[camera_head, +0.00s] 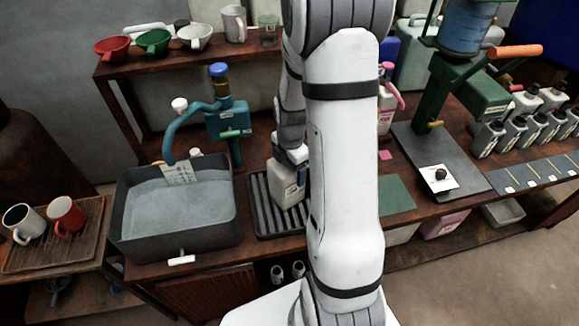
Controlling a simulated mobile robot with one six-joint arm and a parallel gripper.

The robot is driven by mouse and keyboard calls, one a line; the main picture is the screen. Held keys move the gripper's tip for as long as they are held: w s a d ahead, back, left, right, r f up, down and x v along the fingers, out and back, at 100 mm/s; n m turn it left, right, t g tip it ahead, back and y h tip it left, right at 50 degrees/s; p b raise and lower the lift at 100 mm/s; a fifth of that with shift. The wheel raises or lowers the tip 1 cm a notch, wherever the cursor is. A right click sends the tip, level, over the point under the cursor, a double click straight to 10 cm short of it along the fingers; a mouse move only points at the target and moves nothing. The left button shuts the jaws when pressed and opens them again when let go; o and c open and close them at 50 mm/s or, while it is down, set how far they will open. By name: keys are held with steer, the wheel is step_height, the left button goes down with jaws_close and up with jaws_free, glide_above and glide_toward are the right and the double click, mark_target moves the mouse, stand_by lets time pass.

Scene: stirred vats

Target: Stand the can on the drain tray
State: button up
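An off-white can (285,187) with a label is at the black ribbed drain tray (260,212), just right of the vat. It looks upright, over the tray's slats. Whether its base rests on them or hangs just above is hard to tell. My gripper (291,156) is at the top of the can, pointing down. Its fingers are too small and too covered to show whether they grip. My own white arm hides the right part of the tray and can.
A dark vat (125,215) with grey liquid stands left, under a teal tap (215,119). A wooden tray (90,247) holds two mugs. A shelf (125,69) with scoops is behind. A green press (470,85) and several bottles stand right.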

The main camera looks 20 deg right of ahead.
steer(key=shift+f, duration=0.15)
steer(key=o, duration=1.3)
steer(key=shift+r, duration=0.2)
step_height(320, 180, up, 11)
steer(key=s+a+r+m+t, duration=0.1)
steer(key=s+a+r+m, duration=0.3)
steer(key=s+m, duration=0.3)
steer(key=s+a+r+m+t, duration=0.2)
steer(key=s+a+r+m, duration=0.3)
steer(key=m, duration=0.8)
steer(key=shift+s+a, duration=0.2)
steer(key=shift+s, duration=1.3)
